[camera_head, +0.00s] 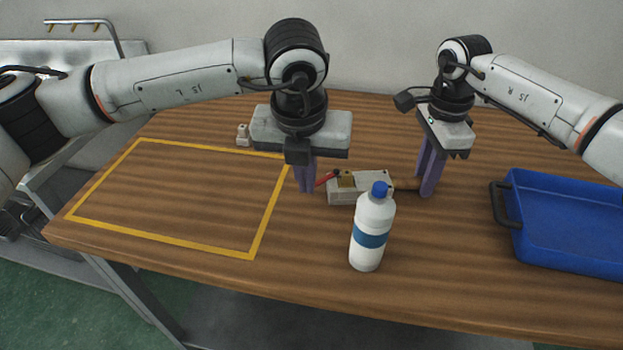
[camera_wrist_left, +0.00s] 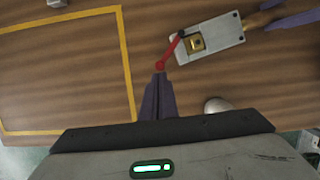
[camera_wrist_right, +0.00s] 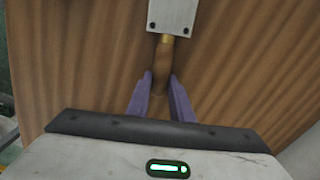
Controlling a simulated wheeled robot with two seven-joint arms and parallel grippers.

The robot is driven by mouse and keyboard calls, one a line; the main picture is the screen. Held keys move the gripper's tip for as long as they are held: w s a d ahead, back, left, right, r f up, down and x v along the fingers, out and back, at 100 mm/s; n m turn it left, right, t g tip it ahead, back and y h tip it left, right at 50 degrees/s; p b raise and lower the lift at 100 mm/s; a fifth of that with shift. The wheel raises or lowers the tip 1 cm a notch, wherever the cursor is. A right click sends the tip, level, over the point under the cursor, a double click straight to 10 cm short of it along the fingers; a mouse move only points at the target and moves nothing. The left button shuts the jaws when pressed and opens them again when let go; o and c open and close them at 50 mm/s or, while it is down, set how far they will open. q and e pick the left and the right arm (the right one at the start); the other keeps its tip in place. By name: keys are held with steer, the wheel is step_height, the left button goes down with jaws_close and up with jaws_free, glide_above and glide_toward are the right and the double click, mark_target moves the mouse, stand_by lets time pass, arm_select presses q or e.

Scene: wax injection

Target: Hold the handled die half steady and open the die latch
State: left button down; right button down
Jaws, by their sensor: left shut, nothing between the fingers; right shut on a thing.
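The die (camera_head: 345,195) is a light grey metal block with a brass insert (camera_wrist_left: 195,43), lying on the table at centre, partly hidden behind the bottle in the head view. Its red latch lever (camera_wrist_left: 170,50) sticks out from the left end, ending in a round red tip. My left gripper (camera_wrist_left: 159,76) is shut and empty, its fingertips right at the lever's tip; I cannot tell if they touch. My right gripper (camera_wrist_right: 159,80) is shut on the brown wooden handle (camera_wrist_right: 162,65) at the die's right end. The right gripper also shows in the head view (camera_head: 427,192).
A white bottle (camera_head: 367,247) with a blue cap and band stands just in front of the die. A blue tray (camera_head: 570,257) is at the right. A yellow outlined area (camera_head: 150,240) on the left is empty. A small pale object (camera_head: 243,135) stands behind it.

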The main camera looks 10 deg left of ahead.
arm_select(q)
steer(key=a+m, duration=0.1)
steer(key=w+a+m, duration=0.1)
steer(key=m, duration=0.1)
steer(key=shift+w+a+h, duration=0.1)
steer(key=shift+w+h, duration=0.15)
steer(key=shift+h, duration=0.15)
steer(key=shift+w+a+m, duration=0.15)
steer(key=shift+w+m, duration=0.05)
steer(key=shift+m, duration=0.1)
steer(key=shift+w+a, duration=0.55)
steer(key=shift+w, duration=0.3)
steer(key=shift+d, duration=0.1)
steer(key=shift+s+d, duration=0.3)
steer(key=shift+d, duration=0.4)
steer(key=s+a, duration=0.1)
steer(key=s, duration=0.1)
steer(key=s+a, duration=0.1)
steer(key=shift+s+a, duration=0.15)
steer(key=shift+s, duration=0.2)
steer(key=v, duration=0.9)
steer(key=shift+w+a+r, duration=0.2)
steer(key=shift+r, duration=0.3)
